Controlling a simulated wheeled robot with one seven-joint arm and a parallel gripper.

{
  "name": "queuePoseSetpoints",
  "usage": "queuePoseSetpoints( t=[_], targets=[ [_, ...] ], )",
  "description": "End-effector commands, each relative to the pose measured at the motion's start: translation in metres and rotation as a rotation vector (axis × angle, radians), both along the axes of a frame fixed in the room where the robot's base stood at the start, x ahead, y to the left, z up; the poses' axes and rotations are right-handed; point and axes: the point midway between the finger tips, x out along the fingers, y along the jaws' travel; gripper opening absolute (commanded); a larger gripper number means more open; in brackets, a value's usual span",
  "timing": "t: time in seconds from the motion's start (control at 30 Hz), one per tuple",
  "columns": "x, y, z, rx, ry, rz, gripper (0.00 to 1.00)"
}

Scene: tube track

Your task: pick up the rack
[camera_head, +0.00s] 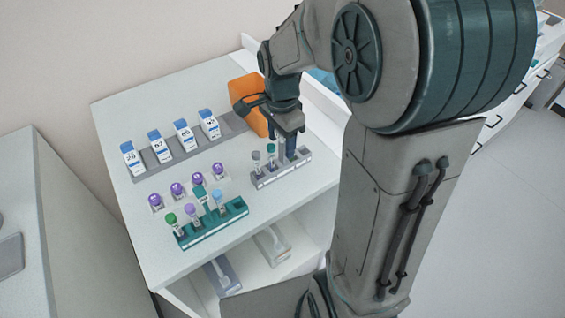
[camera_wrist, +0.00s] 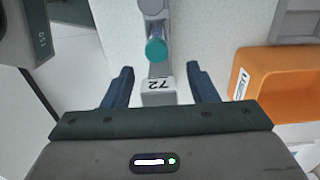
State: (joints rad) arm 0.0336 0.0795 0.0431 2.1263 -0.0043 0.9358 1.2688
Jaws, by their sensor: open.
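A light grey rack (camera_head: 268,179) stands on the white counter at the right and holds a grey-capped tube and a teal-capped tube. My gripper (camera_head: 290,150) is over its right end, pointing down. In the wrist view the open fingers of my gripper (camera_wrist: 160,72) lie on either side of the grey rack's end block (camera_wrist: 158,98), which bears the label 72. Gaps show between the block and both fingers. A teal-capped tube (camera_wrist: 156,49) stands just beyond. A second, teal rack (camera_head: 225,228) stands at the front left with several capped tubes.
An orange bin (camera_head: 247,92) stands close behind my gripper; it also shows at the right of the wrist view (camera_wrist: 275,85). Shelves lie below the counter.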

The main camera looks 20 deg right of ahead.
Motion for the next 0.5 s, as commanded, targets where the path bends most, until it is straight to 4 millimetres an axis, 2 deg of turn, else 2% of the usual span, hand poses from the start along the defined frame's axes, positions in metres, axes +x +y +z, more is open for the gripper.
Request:
queuePoseSetpoints(
  t=[0.17, 0.37, 0.5],
  targets=[
    [0.0001, 0.0001, -0.0001, 0.0, 0.0, 0.0, 0.53],
    [0.0002, 0.0002, 0.0001, 0.0, 0.0, 0.0, 0.0],
    [0.0003, 0.0001, 0.0004, 0.0, -0.001, 0.0, 0.0]
  ],
)
